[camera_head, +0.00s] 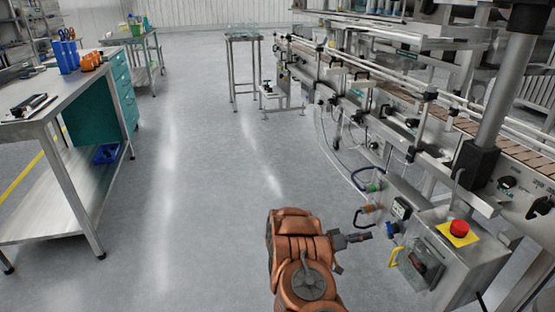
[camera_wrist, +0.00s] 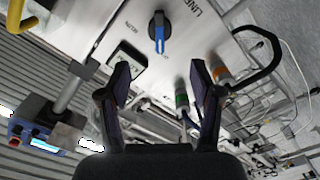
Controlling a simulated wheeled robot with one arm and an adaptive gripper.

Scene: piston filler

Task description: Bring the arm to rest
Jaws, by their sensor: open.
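My arm, with copper-coloured links, reaches in from the bottom of the head view. My gripper (camera_head: 366,237) points right, toward the control box on the filler's side. In the wrist view my gripper (camera_wrist: 160,85) is open, with two dark fingers spread apart and nothing between them. A blue rotary switch (camera_wrist: 158,32) on the panel shows just beyond and between the fingertips. The same blue switch (camera_head: 392,228) is close to the gripper tip in the head view. I cannot tell whether the fingers touch the panel.
A red emergency button (camera_head: 459,228) on a yellow plate sits on the control box. Connectors with cables (camera_head: 372,187) hang beside it. A conveyor (camera_head: 430,95) runs along the right. A steel workbench (camera_head: 50,110) stands left. The floor between is clear.

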